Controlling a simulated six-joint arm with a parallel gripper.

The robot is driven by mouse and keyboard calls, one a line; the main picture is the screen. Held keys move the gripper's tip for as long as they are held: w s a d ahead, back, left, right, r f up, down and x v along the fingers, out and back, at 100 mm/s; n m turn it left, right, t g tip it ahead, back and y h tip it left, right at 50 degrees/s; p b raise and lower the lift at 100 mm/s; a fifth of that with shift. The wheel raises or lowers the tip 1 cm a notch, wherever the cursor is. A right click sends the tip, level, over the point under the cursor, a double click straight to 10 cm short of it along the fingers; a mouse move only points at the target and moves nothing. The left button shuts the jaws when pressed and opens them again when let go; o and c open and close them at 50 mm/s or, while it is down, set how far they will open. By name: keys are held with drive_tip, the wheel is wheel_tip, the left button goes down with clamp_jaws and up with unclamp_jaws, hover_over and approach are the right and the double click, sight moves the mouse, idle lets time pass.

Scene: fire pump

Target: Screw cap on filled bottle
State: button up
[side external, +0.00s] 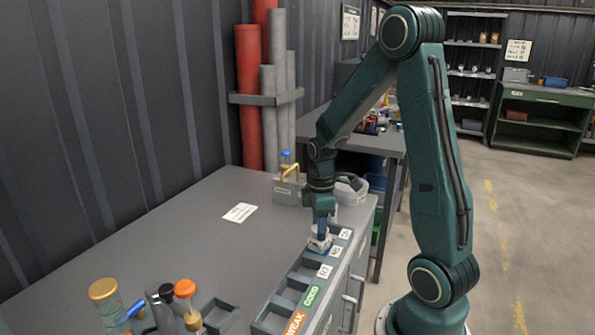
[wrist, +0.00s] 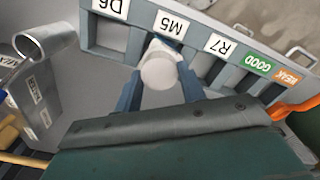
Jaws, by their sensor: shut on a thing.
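My gripper (side external: 320,236) points down at the labelled tray (side external: 268,322) along the bench's right edge. In the wrist view, its two blue-grey fingers (wrist: 160,84) are shut on a white round-topped piece (wrist: 158,72), at the slot marked M5. I cannot tell whether this piece is a cap or a small bottle, or whether it touches the tray floor. An orange-capped bottle (side external: 187,299) stands at the near end of the bench. A gold-capped clear bottle (side external: 107,303) stands left of it. A blue-topped bottle (side external: 286,158) shows at the back.
The tray has further slots marked D6, R7, GOOD and WEAK. A grey box with a yellow handle (side external: 288,188) and a clear container (side external: 352,190) stand behind my gripper. A white card (side external: 240,212) lies on the bench. The middle of the bench (side external: 170,235) is clear.

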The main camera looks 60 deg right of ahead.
drive_tip(key=shift+m, duration=2.3)
drive_tip(key=shift+m, duration=1)
drive_tip(key=shift+d+m, duration=0.1)
drive_tip(key=shift+m, duration=1.2)
drive_tip(key=shift+m, duration=2.3)
